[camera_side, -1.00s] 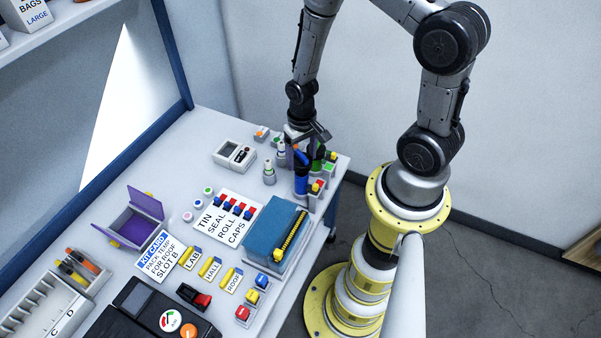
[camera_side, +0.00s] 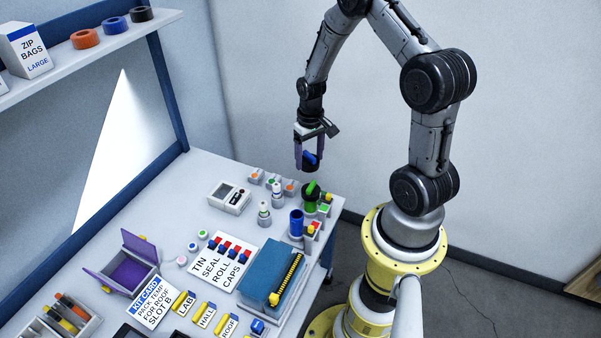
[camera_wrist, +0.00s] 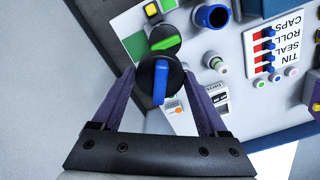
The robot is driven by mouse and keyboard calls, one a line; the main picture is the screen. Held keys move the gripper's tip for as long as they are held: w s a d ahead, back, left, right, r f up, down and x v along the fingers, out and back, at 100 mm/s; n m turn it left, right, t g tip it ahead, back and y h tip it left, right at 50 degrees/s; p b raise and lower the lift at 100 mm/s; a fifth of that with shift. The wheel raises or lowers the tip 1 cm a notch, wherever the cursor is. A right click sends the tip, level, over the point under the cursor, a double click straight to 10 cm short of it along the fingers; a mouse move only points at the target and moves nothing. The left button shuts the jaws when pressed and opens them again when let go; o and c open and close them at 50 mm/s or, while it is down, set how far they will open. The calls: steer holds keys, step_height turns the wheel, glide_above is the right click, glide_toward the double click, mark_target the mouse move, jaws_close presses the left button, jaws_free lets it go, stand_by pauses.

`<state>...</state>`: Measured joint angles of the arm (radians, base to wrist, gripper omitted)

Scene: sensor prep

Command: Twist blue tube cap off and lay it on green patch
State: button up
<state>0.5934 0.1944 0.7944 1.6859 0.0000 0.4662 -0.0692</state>
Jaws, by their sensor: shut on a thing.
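My gripper (camera_side: 308,162) is shut on a black cap with a blue ridge (camera_side: 311,158), held in the air above the back right of the bench. The cap (camera_wrist: 161,82) shows between the purple fingers of my gripper (camera_wrist: 160,98) in the wrist view. The blue tube (camera_side: 296,224) stands upright in its holder, open at the top, below and apart from the cap. Its open blue rim (camera_wrist: 212,16) shows in the wrist view.
A green tube (camera_side: 311,203) with a black cap stands close behind the blue tube. The bench's right edge is close to the tubes.

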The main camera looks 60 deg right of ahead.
steer(key=s+d, duration=0.1)
steer(key=d, duration=0.5)
steer(key=shift+f, duration=9.35)
steer(key=o, duration=1.3)
steer(key=shift+c, duration=0.2)
step_height(320, 180, up, 7)
